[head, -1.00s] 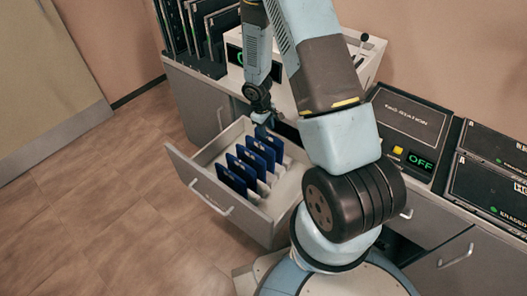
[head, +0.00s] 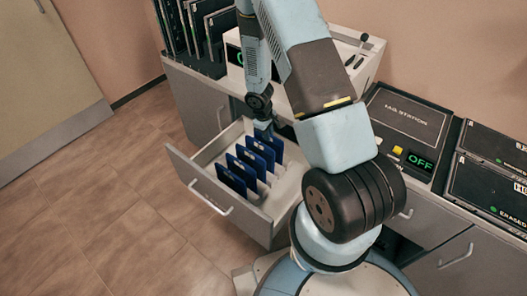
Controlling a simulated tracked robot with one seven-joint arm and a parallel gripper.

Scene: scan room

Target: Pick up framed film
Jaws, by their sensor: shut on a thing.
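Several blue framed films stand upright in a row in the open drawer (head: 178,160). The front film (head: 231,180) is nearest the drawer's handle. The rearmost film (head: 272,144) is partly hidden by my gripper (head: 266,132). My gripper points down at the back end of the row and is shut on the rearmost film, which still sits in the drawer among the others. The fingertips are small and dark, so the exact grip is hard to see.
The cabinet counter (head: 200,74) runs behind the drawer, with dark upright panels (head: 183,30) at the back left. A black station box (head: 411,119) and a dark case (head: 492,190) stand on the right. The floor (head: 100,220) at left is clear.

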